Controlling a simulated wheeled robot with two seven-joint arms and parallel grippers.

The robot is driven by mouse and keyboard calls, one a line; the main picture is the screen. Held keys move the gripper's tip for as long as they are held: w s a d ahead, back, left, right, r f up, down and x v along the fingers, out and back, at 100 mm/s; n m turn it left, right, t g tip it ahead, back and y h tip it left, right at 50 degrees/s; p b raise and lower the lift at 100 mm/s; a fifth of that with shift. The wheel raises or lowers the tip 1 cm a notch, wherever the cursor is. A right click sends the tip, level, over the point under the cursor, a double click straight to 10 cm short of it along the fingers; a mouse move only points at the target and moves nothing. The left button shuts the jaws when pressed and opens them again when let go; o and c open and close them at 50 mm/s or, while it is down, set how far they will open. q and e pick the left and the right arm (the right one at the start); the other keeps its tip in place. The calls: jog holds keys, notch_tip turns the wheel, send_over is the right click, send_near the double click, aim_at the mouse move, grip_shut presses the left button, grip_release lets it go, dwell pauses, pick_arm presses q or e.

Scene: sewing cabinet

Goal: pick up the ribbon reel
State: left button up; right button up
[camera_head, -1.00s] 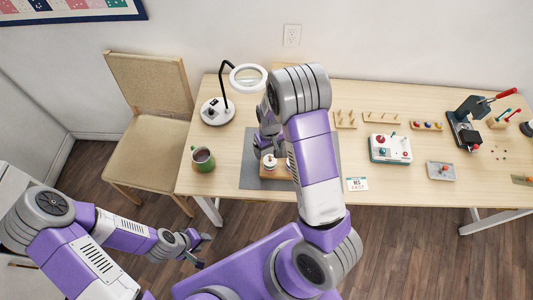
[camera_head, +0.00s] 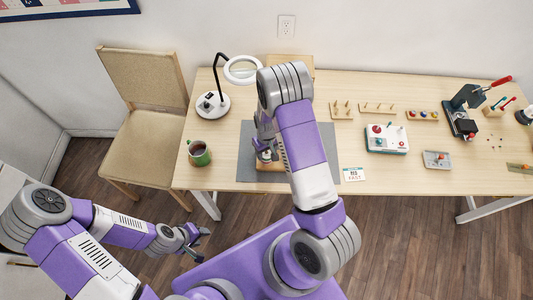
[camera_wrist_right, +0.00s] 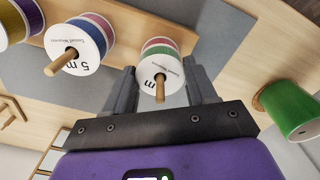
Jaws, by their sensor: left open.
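In the right wrist view a ribbon reel (camera_wrist_right: 160,72) with a white face and green and pink bands sits on a wooden peg. My right gripper (camera_wrist_right: 161,86) has one finger on each side of it. The fingers are close to its edges; I cannot tell whether they press on it. In the head view the right gripper (camera_head: 263,143) is low over the small wooden stand (camera_head: 269,165) on the grey mat (camera_head: 246,178), partly hidden by my arm. My left gripper (camera_head: 199,245) is open and empty, off the table's front at the left.
More reels (camera_wrist_right: 75,46) stand on pegs to the left in the wrist view. A white card (camera_head: 354,174) and a control box (camera_head: 387,138) are to the right. A chair (camera_head: 150,115) stands at left.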

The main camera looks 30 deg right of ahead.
jog(key=c, duration=0.3)
notch_tip(320, 180, up, 10)
jog(key=shift+r+p, duration=0.1)
jog(key=shift+p, duration=0.35)
jog(key=shift+c, duration=0.2)
